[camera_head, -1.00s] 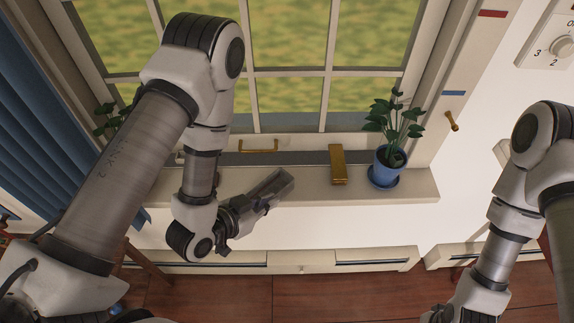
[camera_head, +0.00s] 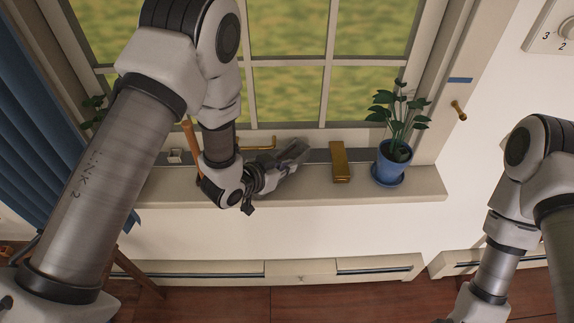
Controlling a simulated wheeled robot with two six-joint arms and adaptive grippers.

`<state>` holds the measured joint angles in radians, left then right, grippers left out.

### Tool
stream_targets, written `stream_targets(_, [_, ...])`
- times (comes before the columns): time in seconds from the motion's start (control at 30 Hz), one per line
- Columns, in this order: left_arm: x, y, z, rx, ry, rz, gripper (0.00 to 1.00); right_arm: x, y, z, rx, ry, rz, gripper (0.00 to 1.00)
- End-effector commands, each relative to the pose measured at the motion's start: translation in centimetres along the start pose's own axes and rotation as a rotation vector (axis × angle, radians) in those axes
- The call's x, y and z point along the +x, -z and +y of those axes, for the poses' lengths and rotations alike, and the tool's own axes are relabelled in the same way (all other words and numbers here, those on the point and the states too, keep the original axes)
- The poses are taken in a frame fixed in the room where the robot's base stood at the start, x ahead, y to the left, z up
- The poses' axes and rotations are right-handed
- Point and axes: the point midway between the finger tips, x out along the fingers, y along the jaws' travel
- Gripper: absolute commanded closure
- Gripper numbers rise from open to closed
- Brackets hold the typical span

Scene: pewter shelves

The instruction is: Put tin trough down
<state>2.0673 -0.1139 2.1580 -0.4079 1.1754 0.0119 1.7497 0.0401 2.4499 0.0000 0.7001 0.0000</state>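My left gripper (camera_head: 270,176) reaches over the window sill (camera_head: 415,188) from the left. A grey metal piece, which looks like the tin trough (camera_head: 293,153), sticks out of its end, tilted up to the right. The gripper seems shut on it, though the fingers are hard to make out. The trough shows over the sill's back part, left of a brass block (camera_head: 340,162). I cannot tell whether it touches the sill. My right arm stands at the right edge; its gripper is out of the picture.
A plant in a blue pot (camera_head: 392,164) stands right of the brass block. A small white object (camera_head: 175,156) and an upright orange-brown stick (camera_head: 190,138) are left of my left wrist. A brass window handle (camera_head: 258,144) is behind. The sill's front strip is partly clear.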

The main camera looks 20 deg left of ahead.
Motion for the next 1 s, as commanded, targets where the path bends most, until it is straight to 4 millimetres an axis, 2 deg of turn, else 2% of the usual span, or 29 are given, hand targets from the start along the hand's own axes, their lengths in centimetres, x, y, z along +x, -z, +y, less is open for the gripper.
stream_targets(0.37, [0.5, -0.9, 0.0, 0.001, 0.001, 0.003, 1.0, 0.2, 0.0, 0.0, 0.0, 0.0, 0.0, 0.6])
stream_targets(0.43, [0.4, -0.8, 0.0, 0.001, 0.001, 0.002, 0.76, 0.1, 0.0, 0.0, 0.0, 0.0, 0.0, 0.6])
stream_targets(0.47, [0.4, -0.8, 0.0, 0.001, 0.001, 0.002, 0.69, 0.1, 0.0, 0.0, 0.0, 0.0, 0.0, 0.6])
stream_targets(0.83, [0.0, -0.5, -0.1, 0.0, 0.002, 0.002, 0.69, -0.2, 0.0, 0.0, 0.0, 0.0, 0.0, 0.6])
stream_targets(1.0, [-3.1, -0.7, -0.1, -0.004, 0.003, 0.001, 0.69, 0.6, 0.0, 0.0, 0.0, 0.0, 0.0, 0.6])
